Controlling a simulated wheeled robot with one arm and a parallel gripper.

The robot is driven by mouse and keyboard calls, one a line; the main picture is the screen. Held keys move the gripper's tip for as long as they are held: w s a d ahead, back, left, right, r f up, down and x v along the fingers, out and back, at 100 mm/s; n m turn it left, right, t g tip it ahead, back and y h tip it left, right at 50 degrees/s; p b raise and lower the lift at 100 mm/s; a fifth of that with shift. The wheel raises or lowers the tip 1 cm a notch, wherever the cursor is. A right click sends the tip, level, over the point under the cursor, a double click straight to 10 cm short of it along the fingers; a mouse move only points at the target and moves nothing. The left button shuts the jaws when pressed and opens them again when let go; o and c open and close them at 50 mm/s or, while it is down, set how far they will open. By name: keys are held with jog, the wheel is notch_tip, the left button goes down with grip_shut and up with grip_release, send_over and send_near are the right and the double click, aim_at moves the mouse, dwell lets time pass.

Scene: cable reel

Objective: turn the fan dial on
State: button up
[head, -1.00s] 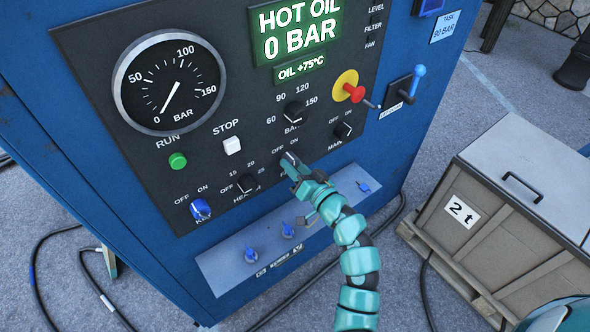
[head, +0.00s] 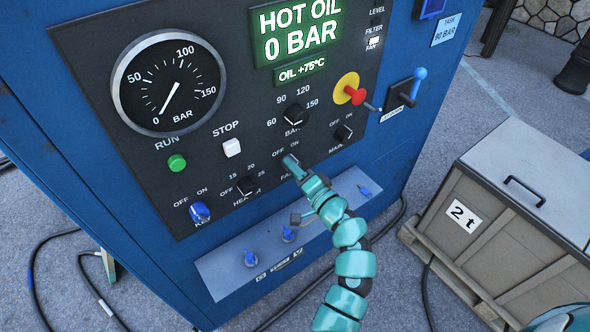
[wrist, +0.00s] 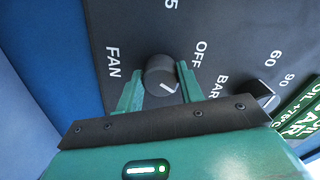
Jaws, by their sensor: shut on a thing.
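The fan dial (wrist: 158,72) is a dark round knob on the black panel, between the FAN and OFF labels in the wrist view. The ON label is hidden there by my gripper. My gripper (wrist: 161,78) has one green finger on each side of the dial and is shut on it. In the head view my gripper (head: 291,166) covers most of the dial, below OFF and ON.
The heater dial (head: 247,186) is just left of my gripper, the pressure dial (head: 295,116) above it and the main switch (head: 344,133) to the right. A blue key switch (head: 200,211) is further left. Blue valves (head: 288,233) stand on the lower plate.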

jog(key=shift+f, duration=0.1)
jog(key=o, duration=1)
jog(key=p+v, duration=0.1)
jog(key=v, duration=1.6)
jog(key=shift+s+d, duration=0.15)
